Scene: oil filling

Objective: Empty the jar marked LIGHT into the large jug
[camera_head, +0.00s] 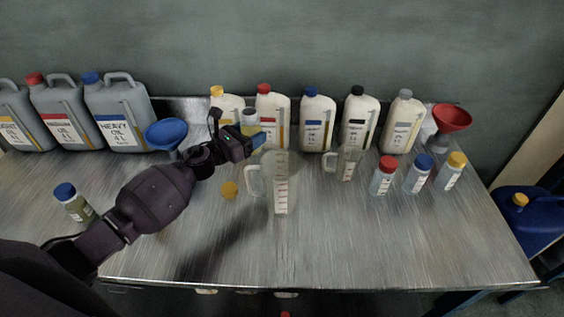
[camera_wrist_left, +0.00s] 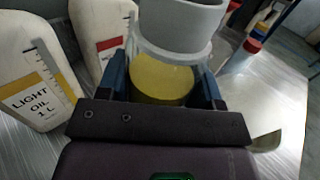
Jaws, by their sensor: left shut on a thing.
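My left gripper (camera_head: 247,139) is shut on a clear jar (camera_head: 250,118) with a pale grey neck. In the left wrist view my left gripper (camera_wrist_left: 163,85) has its fingers on both sides of the jar (camera_wrist_left: 163,75), which holds yellow liquid. No label shows on the jar. It is held up, behind and slightly left of the large jug (camera_head: 281,190). A loose yellow cap (camera_head: 229,190) lies left of the jug. My right gripper is not in view.
A smaller jug (camera_head: 347,163) stands to the right, with several capped jars (camera_head: 384,177) beyond it. Bottles (camera_head: 315,122) line the back, with large canisters (camera_head: 118,112) and a blue funnel (camera_head: 166,134) at left. Another capped jar (camera_head: 73,202) is front left. The table's front right is clear.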

